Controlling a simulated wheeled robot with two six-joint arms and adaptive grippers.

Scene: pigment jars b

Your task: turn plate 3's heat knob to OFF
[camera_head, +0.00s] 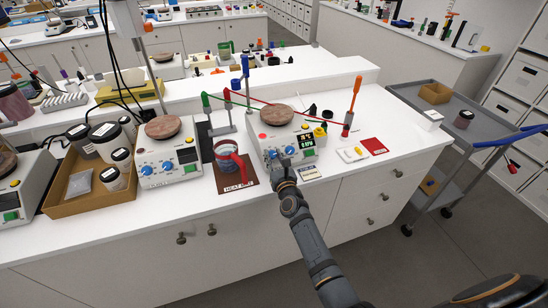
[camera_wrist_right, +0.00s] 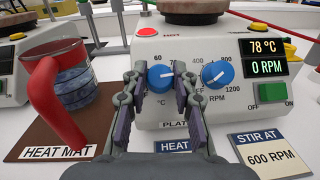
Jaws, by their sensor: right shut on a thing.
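The hotplate stirrer (camera_head: 284,138) in front of my right arm has two blue knobs; its "PLAT…" label is partly covered by my fingers. Its display reads 78 °C and 0 RPM. My right gripper (camera_wrist_right: 153,95) is shut on the left knob, the heat knob (camera_wrist_right: 160,77), with one finger on each side. The heat knob's white mark points toward the right; the scale around it is partly hidden. The RPM knob (camera_wrist_right: 217,74) is just to the right, free of the fingers. In the head view the right gripper (camera_head: 281,167) is at the plate's front. My left gripper is not in view.
A red-handled mug (camera_wrist_right: 70,75) stands on the brown heat mat (camera_wrist_right: 30,145), close left of the gripper. A "STIR AT 600 RPM" card (camera_wrist_right: 268,155) lies front right. Another hotplate (camera_head: 168,160) and a tray of jars (camera_head: 75,205) stand further left.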

